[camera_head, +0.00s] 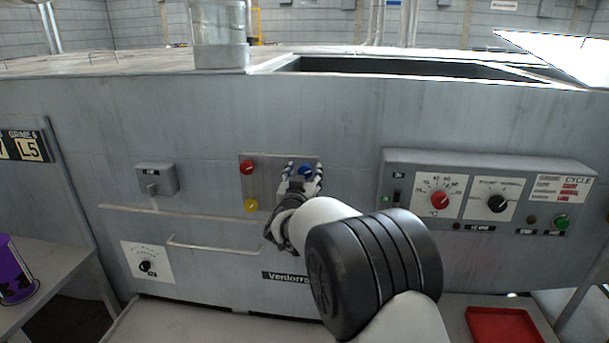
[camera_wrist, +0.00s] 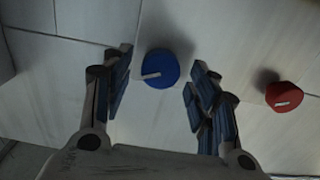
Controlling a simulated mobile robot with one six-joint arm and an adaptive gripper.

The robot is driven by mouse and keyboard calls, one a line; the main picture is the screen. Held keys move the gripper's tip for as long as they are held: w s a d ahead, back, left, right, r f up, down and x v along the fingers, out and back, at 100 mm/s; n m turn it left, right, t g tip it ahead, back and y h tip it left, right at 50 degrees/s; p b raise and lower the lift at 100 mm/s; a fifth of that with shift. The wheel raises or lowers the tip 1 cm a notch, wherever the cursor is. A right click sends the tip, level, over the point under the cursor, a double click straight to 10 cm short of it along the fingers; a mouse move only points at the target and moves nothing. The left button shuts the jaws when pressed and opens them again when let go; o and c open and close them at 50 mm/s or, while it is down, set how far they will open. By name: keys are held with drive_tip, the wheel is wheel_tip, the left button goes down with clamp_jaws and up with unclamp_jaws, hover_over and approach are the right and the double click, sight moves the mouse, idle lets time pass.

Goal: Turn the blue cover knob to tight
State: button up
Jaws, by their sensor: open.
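The blue cover knob (camera_head: 306,171) is on a small grey plate on the machine's front. In the wrist view the round blue knob (camera_wrist: 161,68) has a white pointer mark at its left side, pointing left and slightly down. My gripper (camera_head: 304,174) is open in front of the knob. In the wrist view my gripper (camera_wrist: 160,60) has one finger on each side of the knob, with a gap on both sides. No contact shows. How far the fingertips are from the plate is hard to tell.
A red knob (camera_head: 247,167) and a yellow knob (camera_head: 250,205) share the plate; the red knob (camera_wrist: 284,95) is just outside the right finger in the wrist view. A control panel (camera_head: 487,190) juts out at right. A handle bar (camera_head: 213,246) runs below.

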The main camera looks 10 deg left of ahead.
drive_tip(key=shift+w, duration=0.45)
drive_tip(key=c, duration=1.1)
